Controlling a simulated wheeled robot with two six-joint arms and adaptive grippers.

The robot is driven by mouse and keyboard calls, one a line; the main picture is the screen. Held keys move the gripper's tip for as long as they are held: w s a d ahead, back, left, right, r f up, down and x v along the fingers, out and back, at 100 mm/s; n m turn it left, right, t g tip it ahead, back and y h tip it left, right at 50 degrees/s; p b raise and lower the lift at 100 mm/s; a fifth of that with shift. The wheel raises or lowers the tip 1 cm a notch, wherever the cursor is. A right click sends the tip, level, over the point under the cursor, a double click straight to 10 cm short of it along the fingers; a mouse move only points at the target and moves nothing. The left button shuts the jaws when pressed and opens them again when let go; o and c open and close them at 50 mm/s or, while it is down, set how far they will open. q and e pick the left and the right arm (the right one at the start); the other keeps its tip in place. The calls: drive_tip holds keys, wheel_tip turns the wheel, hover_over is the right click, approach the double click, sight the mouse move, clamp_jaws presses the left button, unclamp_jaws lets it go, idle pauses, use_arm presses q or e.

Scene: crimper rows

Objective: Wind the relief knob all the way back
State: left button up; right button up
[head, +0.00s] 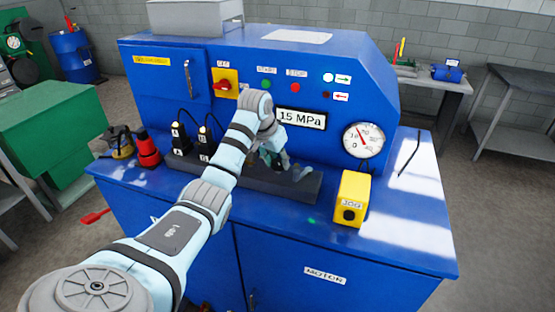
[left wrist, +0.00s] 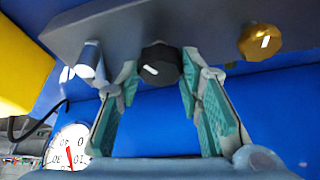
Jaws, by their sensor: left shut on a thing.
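A black faceted knob (left wrist: 160,64) with a white mark sits on the dark valve block, between my left gripper's green-padded fingers (left wrist: 158,85). The gripper is shut on this knob. I cannot read a label that names it as the relief knob. In the head view my left gripper (head: 272,155) reaches down to the dark block (head: 300,190) on the blue bench, and my arm hides the knob. A brass knob (left wrist: 260,42) is right of the black one in the left wrist view. The display (head: 301,118) reads 15 MPa. My right gripper is not in view.
A round gauge (head: 363,140) with a red needle stands right of the display. A yellow JOG box (head: 350,199) is right of the block. Black plugs (head: 180,140) and a red bottle-like thing (head: 147,148) stand to the left. The bench's right side is mostly clear.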

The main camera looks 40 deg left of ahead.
use_arm(q)
drive_tip(key=shift+n, duration=0.3)
drive_tip(key=n+y, duration=0.1)
drive_tip(key=n, duration=0.1)
drive_tip(key=shift+d+n, duration=0.15)
drive_tip(key=shift+n, duration=0.25)
drive_tip(key=n+y, duration=0.1)
drive_tip(key=n, duration=0.1)
drive_tip(key=n+g, duration=0.1)
drive_tip(key=n, duration=0.1)
drive_tip(key=shift+w+n+y, duration=0.1)
drive_tip(key=shift+n+y, duration=0.2)
drive_tip(key=shift+y, duration=0.1)
drive_tip(key=n+g+y, duration=0.1)
drive_tip(key=n, duration=0.2)
drive_tip(key=shift+d+n+g, duration=0.1)
drive_tip(key=shift+n+g, duration=0.2)
drive_tip(key=n, duration=0.2)
drive_tip(key=n+g, duration=0.1)
drive_tip(key=n, duration=0.1)
drive_tip(key=shift+w+n+g, duration=0.15)
drive_tip(key=shift+n+g, duration=0.15)
drive_tip(key=shift+n, duration=0.1)
drive_tip(key=o, duration=1.2)
drive_tip(key=shift+c, duration=0.2)
